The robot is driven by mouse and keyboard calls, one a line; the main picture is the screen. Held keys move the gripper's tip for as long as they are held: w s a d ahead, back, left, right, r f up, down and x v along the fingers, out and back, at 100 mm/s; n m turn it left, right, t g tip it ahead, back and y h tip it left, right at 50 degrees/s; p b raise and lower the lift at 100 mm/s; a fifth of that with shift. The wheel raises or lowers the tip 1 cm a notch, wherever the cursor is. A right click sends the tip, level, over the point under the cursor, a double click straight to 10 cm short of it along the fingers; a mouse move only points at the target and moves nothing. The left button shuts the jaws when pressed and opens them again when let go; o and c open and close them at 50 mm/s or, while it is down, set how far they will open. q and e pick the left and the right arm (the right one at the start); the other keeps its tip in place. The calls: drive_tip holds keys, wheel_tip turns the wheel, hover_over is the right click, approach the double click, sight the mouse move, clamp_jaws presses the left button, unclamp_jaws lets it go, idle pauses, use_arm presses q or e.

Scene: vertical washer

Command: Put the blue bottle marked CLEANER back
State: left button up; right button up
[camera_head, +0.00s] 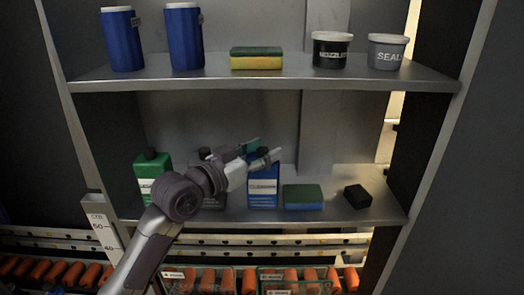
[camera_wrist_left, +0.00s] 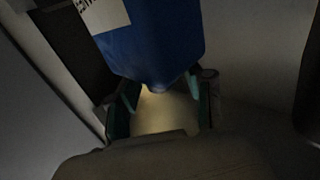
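The blue bottle marked CLEANER (camera_head: 263,187) stands upright on the lower shelf, its white label facing out. My left gripper (camera_head: 262,153) is at the bottle's top, reaching in from the left. The gripper and its fingers partly hide the cap and neck. In the left wrist view the blue bottle (camera_wrist_left: 150,40) fills the upper middle, with part of its white label showing. The left gripper's fingers (camera_wrist_left: 160,93) are spread apart on either side of the bottle's narrow end, with a bright gap between them. My right gripper is not in view.
A green bottle (camera_head: 147,170) stands left of my gripper, and a dark cap shows behind the wrist. A green-and-blue sponge (camera_head: 303,197) lies right of the blue bottle, then a black block (camera_head: 357,196). The upper shelf (camera_head: 190,80) holds blue containers, a sponge and tubs.

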use_arm(q)
drive_tip(key=shift+r, duration=0.15)
drive_tip(key=shift+s+a, duration=0.15)
drive_tip(key=shift+a, duration=0.1)
drive_tip(key=b+v, duration=0.4)
drive_tip(key=v, duration=0.7)
drive_tip(key=shift+s, duration=0.15)
drive_tip(key=shift+a, duration=0.15)
